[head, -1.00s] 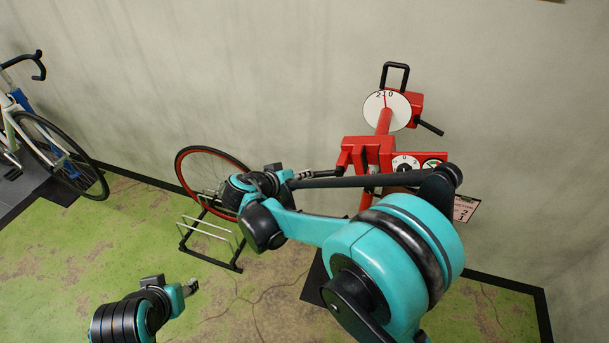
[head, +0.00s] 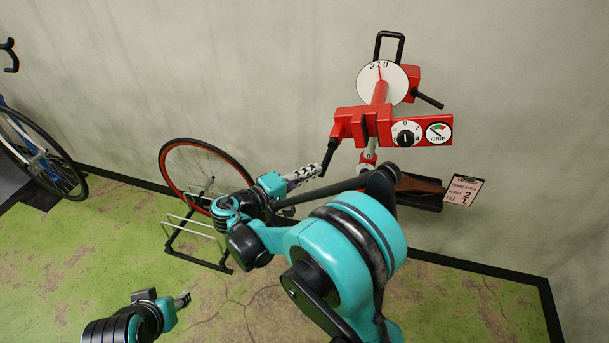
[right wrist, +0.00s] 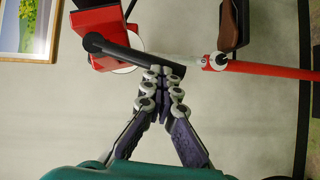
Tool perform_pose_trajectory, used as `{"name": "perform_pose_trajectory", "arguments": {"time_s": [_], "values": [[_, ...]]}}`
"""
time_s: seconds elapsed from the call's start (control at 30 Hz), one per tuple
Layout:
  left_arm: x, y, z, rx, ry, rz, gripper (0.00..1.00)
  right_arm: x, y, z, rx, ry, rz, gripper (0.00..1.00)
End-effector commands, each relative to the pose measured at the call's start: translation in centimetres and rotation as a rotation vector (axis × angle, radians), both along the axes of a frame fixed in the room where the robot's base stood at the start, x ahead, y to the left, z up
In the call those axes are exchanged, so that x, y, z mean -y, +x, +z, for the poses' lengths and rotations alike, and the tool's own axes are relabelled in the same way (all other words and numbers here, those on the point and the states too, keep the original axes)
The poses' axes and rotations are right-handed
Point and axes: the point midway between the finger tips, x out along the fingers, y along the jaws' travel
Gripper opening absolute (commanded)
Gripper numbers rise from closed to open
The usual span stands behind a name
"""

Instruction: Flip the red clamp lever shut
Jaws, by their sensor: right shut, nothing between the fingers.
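The red clamp (head: 376,126) is on a red repair stand near the wall. A black-gripped lever (head: 330,156) hangs down and slightly left from its left end. The lever also shows as a black bar in the right wrist view (right wrist: 125,52), beside a red block (right wrist: 97,22). My right gripper (head: 317,171) is shut and empty, with its fingertips at the lever's lower end. In the right wrist view the closed fingertips (right wrist: 160,71) overlap the bar near its free end; contact is not certain. My left gripper (head: 184,299) is low at the left, far from the clamp; its jaws are too small to judge.
A dial disc (head: 382,84) and black handle stand above the clamp. A knob and gauge (head: 438,132) are on its right. A brown saddle (head: 420,184) and a sign (head: 463,191) are below. A wheel (head: 205,175) in a rack stands left.

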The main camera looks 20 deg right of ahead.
Motion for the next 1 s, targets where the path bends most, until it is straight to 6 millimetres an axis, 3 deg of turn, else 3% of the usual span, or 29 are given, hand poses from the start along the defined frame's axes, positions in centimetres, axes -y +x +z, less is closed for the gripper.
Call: {"name": "perform_pose_trajectory", "arguments": {"time_s": [0.1,0.3,1.0], "values": [[0.0,0.0,-1.7,0.0,0.0,0.0,0.44,0.9,-0.6,-1.0,-0.062,-0.092,-0.002,0.0],[0.0,0.0,-2.9,0.0,0.0,0.0,0.44,2.2,-1.4,-1.1,-0.131,-0.194,-0.003,0.0],[0.0,0.0,-3.5,0.0,0.0,0.0,0.44,4.6,-3.0,-1.1,-0.127,-0.189,0.001,0.0]]}}
